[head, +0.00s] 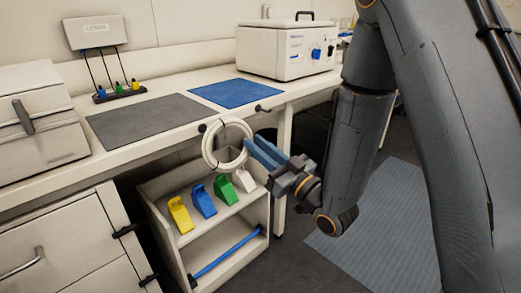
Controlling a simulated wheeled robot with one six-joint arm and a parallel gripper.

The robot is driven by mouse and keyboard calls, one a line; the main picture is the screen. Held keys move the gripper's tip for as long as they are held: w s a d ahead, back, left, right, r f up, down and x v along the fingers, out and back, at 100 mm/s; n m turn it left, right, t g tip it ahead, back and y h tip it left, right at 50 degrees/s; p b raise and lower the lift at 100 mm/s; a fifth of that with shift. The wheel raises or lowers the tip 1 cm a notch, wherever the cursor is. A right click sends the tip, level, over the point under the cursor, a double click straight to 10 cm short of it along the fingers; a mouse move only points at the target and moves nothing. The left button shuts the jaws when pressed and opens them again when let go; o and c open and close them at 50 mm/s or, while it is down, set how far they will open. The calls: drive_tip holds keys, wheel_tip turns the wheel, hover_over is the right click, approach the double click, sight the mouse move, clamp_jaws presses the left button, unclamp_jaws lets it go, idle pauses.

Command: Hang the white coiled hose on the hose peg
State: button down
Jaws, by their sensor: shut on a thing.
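The white coiled hose (208,151) is a ring held up in front of the bench's front edge, above the low shelf unit. My gripper (252,149) comes from the right, and its blue fingers are shut on the right side of the coil. A dark round peg (202,128) on the bench front shows at the coil's upper left edge. I cannot tell whether the coil touches it or hangs on it. A second dark peg (263,108) sticks out farther right on the bench front, apart from the coil.
Below, the shelf unit (152,190) holds yellow, blue, green and white pieces and a blue bar. The bench carries a grey mat (150,120), a blue mat (236,93) and a white box (285,52). A cabinet (65,235) stands left. Floor shows at right.

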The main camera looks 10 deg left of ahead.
drive_tip(key=w+a+f+b, duration=0.3)
drive_tip(key=w+a, duration=0.4)
drive_tip(key=a, duration=0.1)
drive_tip(key=shift+w+a, duration=0.15)
drive_tip(key=shift+a, duration=0.1)
idle(0.9)
drive_tip(key=shift+f, duration=0.1)
drive_tip(key=c, duration=1.5)
unclamp_jaws()
drive_tip(key=shift+c, duration=0.2)
